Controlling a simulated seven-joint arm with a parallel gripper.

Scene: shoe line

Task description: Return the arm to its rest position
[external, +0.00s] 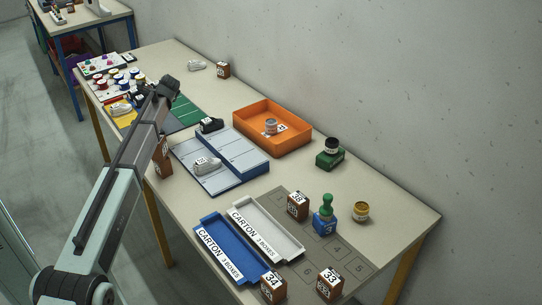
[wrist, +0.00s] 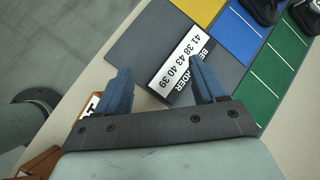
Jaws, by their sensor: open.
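My gripper (wrist: 160,72) shows in the wrist view with its two blue fingers spread apart and nothing between them. Past the fingertips lies a dark grey panel with a white order label (wrist: 181,61) reading several numbers. In the external view my arm (external: 125,180) rises from the lower left and leans over the left side of the table (external: 330,205). Its dark upper end is near the green panel (external: 186,112); the fingers cannot be made out there.
A brown box (external: 161,160) stands partly behind my arm. A grey rack (external: 225,170) with shoes, an orange bin (external: 291,116), blue (external: 218,262) and white (external: 262,232) carton trays and several numbered boxes occupy the table. The wall runs behind it. Floor is open at left.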

